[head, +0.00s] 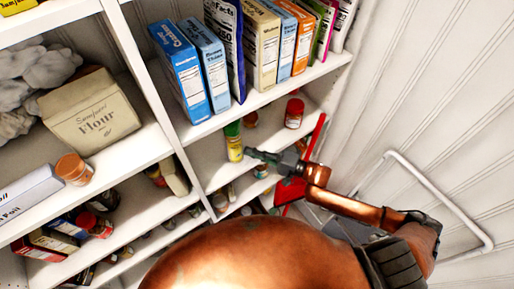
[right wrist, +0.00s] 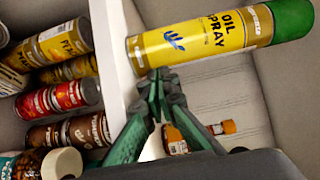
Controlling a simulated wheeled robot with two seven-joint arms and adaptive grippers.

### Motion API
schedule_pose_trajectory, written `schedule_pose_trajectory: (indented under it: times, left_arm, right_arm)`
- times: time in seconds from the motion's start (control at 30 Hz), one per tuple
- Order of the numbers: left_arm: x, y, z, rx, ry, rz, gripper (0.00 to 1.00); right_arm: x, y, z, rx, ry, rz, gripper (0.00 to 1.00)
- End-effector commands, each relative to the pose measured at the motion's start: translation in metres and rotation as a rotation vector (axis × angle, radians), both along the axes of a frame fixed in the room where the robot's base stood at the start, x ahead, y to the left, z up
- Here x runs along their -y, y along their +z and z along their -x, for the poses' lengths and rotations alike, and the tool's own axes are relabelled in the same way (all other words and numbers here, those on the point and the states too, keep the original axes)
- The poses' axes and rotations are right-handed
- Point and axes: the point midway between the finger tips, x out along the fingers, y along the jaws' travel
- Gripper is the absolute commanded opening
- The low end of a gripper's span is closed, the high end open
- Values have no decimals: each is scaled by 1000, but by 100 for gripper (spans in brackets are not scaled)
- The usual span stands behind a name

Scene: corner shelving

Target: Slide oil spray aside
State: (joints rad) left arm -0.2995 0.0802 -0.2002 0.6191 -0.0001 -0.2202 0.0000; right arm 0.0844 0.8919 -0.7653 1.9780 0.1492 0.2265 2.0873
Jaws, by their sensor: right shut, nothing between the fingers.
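The oil spray, a yellow can (head: 235,148) with a green cap, stands on a middle shelf in the head view. In the right wrist view the oil spray (right wrist: 195,43) fills the upper part, its label readable. My right gripper (head: 250,152) is shut and empty, just right of the can in the head view. In the right wrist view its dark green fingertips (right wrist: 157,82) lie together at the can's side; I cannot tell whether they touch it. My left gripper is not in view.
Upright boxes (head: 187,75) line the shelf above. A red-lidded jar (head: 294,113) stands behind the arm. Several cans (right wrist: 62,97) lie beyond a white shelf edge (right wrist: 112,60) in the right wrist view. A small bottle (right wrist: 190,120) is beyond the fingers.

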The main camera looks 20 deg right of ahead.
Motion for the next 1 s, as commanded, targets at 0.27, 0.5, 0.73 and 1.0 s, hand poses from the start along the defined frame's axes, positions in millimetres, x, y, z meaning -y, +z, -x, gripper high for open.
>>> schedule_pose_trajectory:
  times: [0.27, 0.5, 0.73, 1.0]
  left_arm:
    - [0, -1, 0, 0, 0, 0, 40]
    - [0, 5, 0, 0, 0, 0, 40]
    - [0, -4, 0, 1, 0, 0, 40]
    - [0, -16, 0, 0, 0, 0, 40]
  right_arm:
    - [0, -1, 0, -1, 0, 1, 0]
    - [20, -1, -2, -2, -1, 5, 0]
    - [65, -6, 14, -5, -1, 5, 0]
    - [108, -5, 45, -4, -2, 3, 0]
